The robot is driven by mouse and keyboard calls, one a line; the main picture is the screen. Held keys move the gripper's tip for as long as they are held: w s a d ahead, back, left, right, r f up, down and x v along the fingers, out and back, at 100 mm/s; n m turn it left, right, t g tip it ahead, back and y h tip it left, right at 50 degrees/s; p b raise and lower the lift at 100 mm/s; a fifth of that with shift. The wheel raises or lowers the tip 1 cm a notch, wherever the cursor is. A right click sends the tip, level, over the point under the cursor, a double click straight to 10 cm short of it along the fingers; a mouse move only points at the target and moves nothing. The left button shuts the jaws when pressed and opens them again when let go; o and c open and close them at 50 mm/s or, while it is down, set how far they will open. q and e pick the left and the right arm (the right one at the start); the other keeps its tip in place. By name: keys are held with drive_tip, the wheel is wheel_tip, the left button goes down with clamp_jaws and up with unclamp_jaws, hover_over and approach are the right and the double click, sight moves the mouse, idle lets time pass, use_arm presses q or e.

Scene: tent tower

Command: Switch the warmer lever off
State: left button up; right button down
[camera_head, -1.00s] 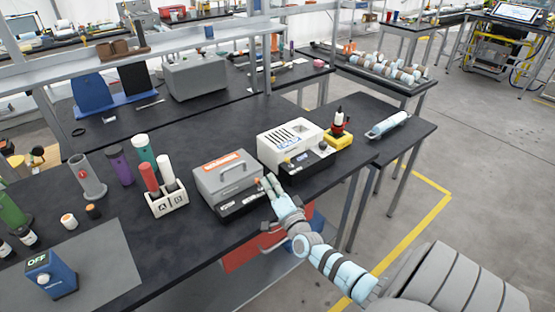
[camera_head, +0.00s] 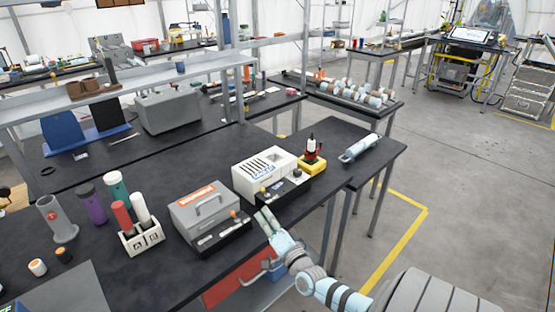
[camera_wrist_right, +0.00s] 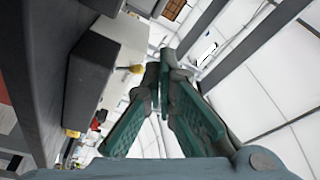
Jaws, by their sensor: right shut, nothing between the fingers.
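The warmer is a grey box (camera_head: 205,207) with a handle on its lid and an orange label, on the black bench in the head view. Its lever (camera_head: 234,214) has a small orange-red knob at the right end of the dark front panel. My right gripper (camera_head: 263,216) is shut and empty, to the right of the lever and apart from it, by the bench's front edge. In the right wrist view its fingers (camera_wrist_right: 166,60) meet at the tips, and a yellow knob (camera_wrist_right: 136,69) shows just beyond them. My left gripper is not in view.
A white slotted box (camera_head: 264,170) with a dark front panel stands right of the warmer. A yellow block (camera_head: 312,165) with a red-and-black item is beyond it. A white rack (camera_head: 141,238) with tubes stands left. A red bin (camera_head: 237,281) hangs below the bench edge.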

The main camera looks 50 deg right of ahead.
drive_tip(key=v, duration=0.6)
drive_tip(key=shift+a+p, duration=0.3)
drive_tip(key=shift+a, duration=0.1)
drive_tip(key=shift+s+r, duration=0.1)
drive_tip(key=shift+s, duration=0.05)
